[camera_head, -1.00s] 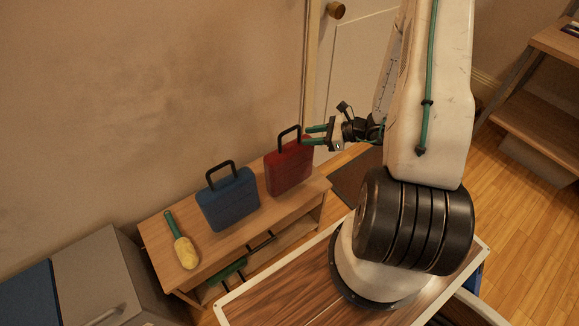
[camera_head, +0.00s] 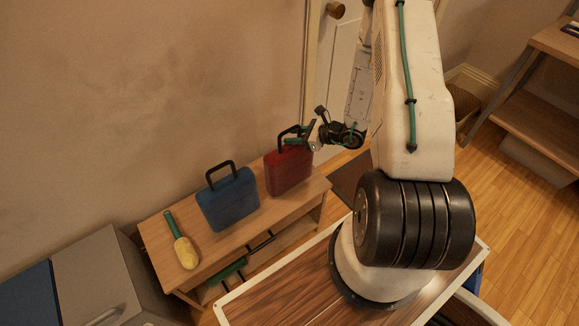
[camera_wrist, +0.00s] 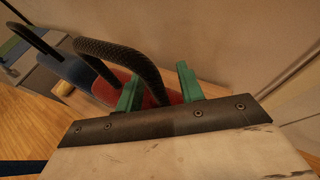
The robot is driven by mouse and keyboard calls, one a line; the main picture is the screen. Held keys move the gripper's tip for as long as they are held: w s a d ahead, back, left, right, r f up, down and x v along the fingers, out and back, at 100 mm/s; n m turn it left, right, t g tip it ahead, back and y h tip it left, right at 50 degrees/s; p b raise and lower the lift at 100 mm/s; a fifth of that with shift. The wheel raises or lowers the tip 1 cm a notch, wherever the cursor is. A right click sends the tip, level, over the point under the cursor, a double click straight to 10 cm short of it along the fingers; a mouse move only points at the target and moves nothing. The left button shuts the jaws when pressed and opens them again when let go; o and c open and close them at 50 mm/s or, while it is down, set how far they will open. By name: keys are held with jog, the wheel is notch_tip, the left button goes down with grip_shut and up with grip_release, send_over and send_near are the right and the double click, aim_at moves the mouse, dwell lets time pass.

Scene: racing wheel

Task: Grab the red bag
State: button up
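The red bag (camera_head: 289,171) stands upright on the wooden bench at its right end, with its black loop handle on top. My gripper (camera_head: 297,138) is at the handle, coming from the right. In the wrist view the two green fingers (camera_wrist: 158,90) are apart. The black handle (camera_wrist: 147,70) rises between them, with the red top of the bag (camera_wrist: 108,93) below. The gripper is open around the handle, and I cannot tell whether either finger touches it. In the head view the fingers partly hide the handle.
A blue bag (camera_head: 229,200) stands left of the red one on the bench (camera_head: 245,236). A brush with a green handle (camera_head: 181,240) lies at the bench's left end. The wall is close behind. A door (camera_head: 345,45) is to the right.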

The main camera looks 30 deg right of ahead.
grip_shut()
dwell(1.3)
